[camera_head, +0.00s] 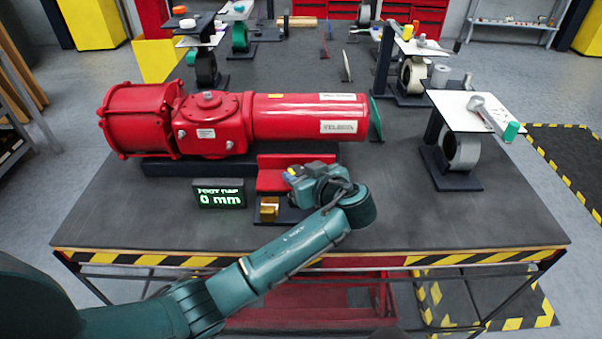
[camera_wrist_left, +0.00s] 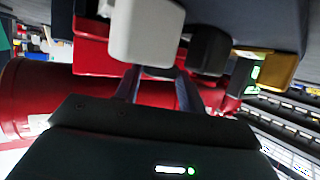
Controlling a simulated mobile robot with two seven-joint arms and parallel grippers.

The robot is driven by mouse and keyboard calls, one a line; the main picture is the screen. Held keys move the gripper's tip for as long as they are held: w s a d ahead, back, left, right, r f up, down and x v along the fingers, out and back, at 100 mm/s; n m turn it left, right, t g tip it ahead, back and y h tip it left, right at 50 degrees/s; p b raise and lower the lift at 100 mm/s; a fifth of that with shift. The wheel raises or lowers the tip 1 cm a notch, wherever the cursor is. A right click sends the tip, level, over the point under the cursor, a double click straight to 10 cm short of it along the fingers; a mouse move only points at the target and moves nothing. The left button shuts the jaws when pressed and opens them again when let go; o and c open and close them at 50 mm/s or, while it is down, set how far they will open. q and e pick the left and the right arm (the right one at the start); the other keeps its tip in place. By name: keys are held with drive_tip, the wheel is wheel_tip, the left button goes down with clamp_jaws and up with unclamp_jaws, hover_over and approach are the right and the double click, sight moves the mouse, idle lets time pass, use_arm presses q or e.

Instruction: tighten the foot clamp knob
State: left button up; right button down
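My left gripper (camera_head: 294,177) is low over the table, beside the red foot block (camera_head: 285,172) in front of the red valve actuator (camera_head: 205,122). In the left wrist view, my left gripper (camera_wrist_left: 184,48) shows two narrow fingers leading to a pale block and a dark block, close together. I cannot tell whether they hold anything. The clamp knob cannot be made out and may be hidden by the gripper. A gold block (camera_head: 268,208) sits just left of the gripper in the head view; it also shows in the left wrist view (camera_wrist_left: 279,70). My right gripper is out of view.
A display (camera_head: 219,194) reading "FOOT GAP 0 mm" stands left of the gold block. A white-topped stand (camera_head: 474,110) with a tool is at the right. The dark table (camera_head: 420,220) is clear at the front right. Several other stands are at the back.

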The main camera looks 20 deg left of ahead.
use_arm(q)
drive_tip(key=c, duration=0.4)
drive_tip(key=shift+a, duration=0.1)
drive_tip(key=m+h, duration=0.1)
drive_tip(key=m+t+h, duration=0.1)
drive_tip(key=m+t+h+p, duration=0.1)
drive_tip(key=shift+s+a, duration=0.25)
drive_tip(key=shift+a, duration=0.05)
drive_tip(key=shift+a+m+t+h+p, duration=0.2)
drive_tip(key=shift+m+t+h+p, duration=0.45)
drive_tip(key=shift+m+h, duration=0.7)
drive_tip(key=o, duration=0.7)
